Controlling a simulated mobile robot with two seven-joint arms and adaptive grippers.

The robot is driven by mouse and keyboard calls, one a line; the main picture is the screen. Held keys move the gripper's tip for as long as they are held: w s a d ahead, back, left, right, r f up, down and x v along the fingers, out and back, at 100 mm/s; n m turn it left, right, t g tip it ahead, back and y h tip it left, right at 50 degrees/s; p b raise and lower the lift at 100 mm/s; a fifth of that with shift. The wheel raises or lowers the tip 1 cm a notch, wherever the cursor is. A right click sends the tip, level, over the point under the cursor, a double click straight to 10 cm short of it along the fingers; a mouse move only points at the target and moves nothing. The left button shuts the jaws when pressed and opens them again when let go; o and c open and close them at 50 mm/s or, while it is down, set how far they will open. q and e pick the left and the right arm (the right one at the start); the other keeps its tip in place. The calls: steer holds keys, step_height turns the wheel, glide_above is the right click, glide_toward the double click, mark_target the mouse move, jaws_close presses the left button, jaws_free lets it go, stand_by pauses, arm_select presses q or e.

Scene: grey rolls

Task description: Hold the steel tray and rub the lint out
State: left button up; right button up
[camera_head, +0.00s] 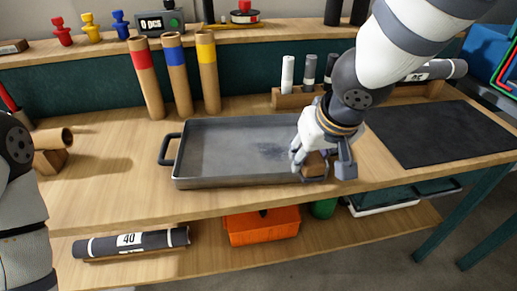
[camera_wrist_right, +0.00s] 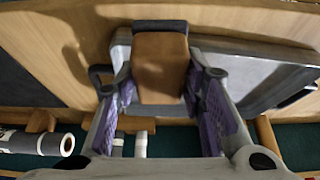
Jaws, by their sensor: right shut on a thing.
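The steel tray (camera_head: 225,183) is a shallow grey pan on the wooden bench, with a dark handle at its left end. It also shows behind the fingers in the right wrist view (camera_wrist_right: 262,77). A dark smudge, perhaps the lint (camera_head: 270,150), marks its floor right of the middle. My right gripper (camera_head: 326,170) is shut on a brown block with a grey edge (camera_wrist_right: 160,65), at the tray's front right corner. I cannot tell whether the block touches the tray. The gripper hides the tray's right end. My left arm shows at the left edge; its gripper is out of view.
A black mat (camera_head: 440,133) lies right of the tray. Three cardboard tubes (camera_head: 178,75) with red, blue and yellow bands stand behind it. A wooden rack (camera_head: 290,98) holds small rolls. An orange bin (camera_head: 262,226) and a grey roll (camera_head: 130,243) are on the lower shelf. Bench left of the tray is mostly clear.

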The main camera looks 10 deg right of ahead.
steer(key=w+a, duration=0.4)
steer(key=w, duration=0.4)
glide_above(251, 151)
step_height(251, 151, down, 4)
steer(key=shift+r, duration=0.1)
steer(key=d, duration=0.3)
steer(key=s+d, duration=0.1)
steer(key=d, duration=0.6)
steer(key=shift+s+d+r, duration=0.1)
steer(key=shift+s+d, duration=0.05)
steer(key=shift+d, duration=0.05)
step_height(251, 151, up, 3)
steer(key=shift+a+f, duration=0.1)
steer(key=shift+f, duration=0.05)
steer(key=shift+a+r, duration=0.1)
steer(key=shift+r, duration=0.3)
arm_select(q)
steer(key=shift+s+f, duration=0.3)
steer(key=shift+s, duration=0.05)
steer(key=shift+c, duration=0.4)
